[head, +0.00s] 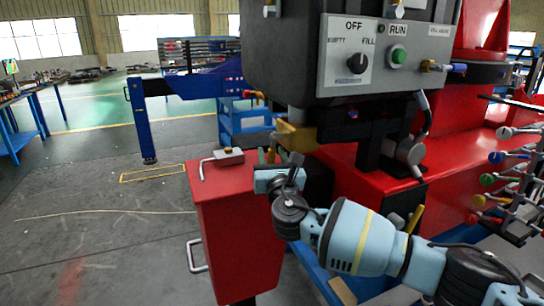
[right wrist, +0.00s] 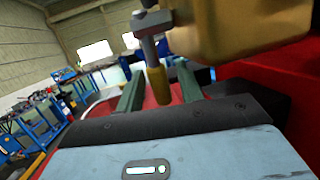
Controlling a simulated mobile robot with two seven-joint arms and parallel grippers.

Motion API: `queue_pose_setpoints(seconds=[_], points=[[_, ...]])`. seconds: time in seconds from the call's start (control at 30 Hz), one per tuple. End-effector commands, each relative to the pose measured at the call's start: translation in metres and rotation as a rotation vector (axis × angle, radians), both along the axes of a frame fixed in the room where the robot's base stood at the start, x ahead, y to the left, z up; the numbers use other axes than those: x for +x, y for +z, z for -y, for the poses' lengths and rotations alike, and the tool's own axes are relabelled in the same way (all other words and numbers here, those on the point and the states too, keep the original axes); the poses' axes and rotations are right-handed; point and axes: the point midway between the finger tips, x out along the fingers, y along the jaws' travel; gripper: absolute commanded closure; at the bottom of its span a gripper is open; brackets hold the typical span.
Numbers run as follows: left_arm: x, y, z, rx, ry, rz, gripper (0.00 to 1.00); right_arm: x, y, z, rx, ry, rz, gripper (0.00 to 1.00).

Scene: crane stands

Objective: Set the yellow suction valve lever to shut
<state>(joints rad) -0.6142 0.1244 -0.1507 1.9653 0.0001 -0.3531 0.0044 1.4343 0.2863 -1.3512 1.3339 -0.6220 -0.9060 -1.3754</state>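The yellow suction valve body (head: 296,137) sits under the grey control box, above the red housing. In the right wrist view the yellow body (right wrist: 235,25) fills the upper right. A metal arm hangs beside it and ends in the yellow lever grip (right wrist: 158,86), which points down. My right gripper (head: 279,159) is just below the valve in the head view. In the right wrist view its two green fingers (right wrist: 160,88) are apart, one on each side of the lever grip, with gaps visible. The lever is mostly hidden in the head view. My left gripper is not in view.
The control box (head: 330,75) has a black selector knob (head: 357,63) and a green button (head: 398,57). A red cabinet (head: 240,235) with a metal handle stands below the gripper. Several coloured levers (head: 490,180) line the right side.

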Motion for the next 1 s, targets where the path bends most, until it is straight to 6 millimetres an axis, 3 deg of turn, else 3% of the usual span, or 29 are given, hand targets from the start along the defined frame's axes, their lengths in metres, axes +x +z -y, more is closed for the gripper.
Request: queue_pose_setpoints(seconds=[0.17, 0.6, 1.0], points=[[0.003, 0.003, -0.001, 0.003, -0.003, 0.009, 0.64, -0.012, -0.002, 0.001, 0.000, 0.002, 0.001, 0.63], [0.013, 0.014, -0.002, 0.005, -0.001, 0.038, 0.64, -0.067, -0.016, 0.008, 0.000, 0.001, 0.001, 0.63], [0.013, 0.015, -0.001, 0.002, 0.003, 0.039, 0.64, -0.075, -0.019, 0.009, 0.000, -0.001, 0.000, 0.63]])
